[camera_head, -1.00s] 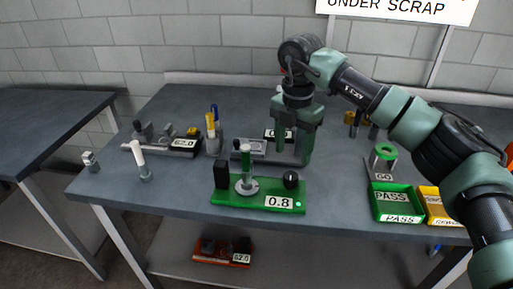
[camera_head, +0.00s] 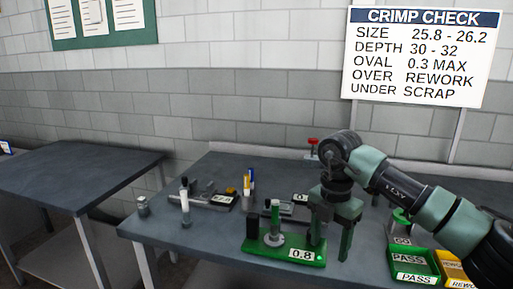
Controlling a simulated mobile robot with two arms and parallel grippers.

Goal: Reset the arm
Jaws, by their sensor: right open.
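My right arm comes in from the right in the head view. My right gripper (camera_head: 331,247) points down over the workbench (camera_head: 180,252), with its two green fingers apart and nothing seen between them. It shows just right of and partly in front of the green gauge base (camera_head: 262,250) that reads 0.8. A green-topped part (camera_head: 275,216) stands upright on that base. My left gripper is not in view.
A green PASS bin (camera_head: 415,277) and a yellow REWORK bin (camera_head: 455,268) sit at the right. A crimp check sign (camera_head: 420,60) hangs on the wall.

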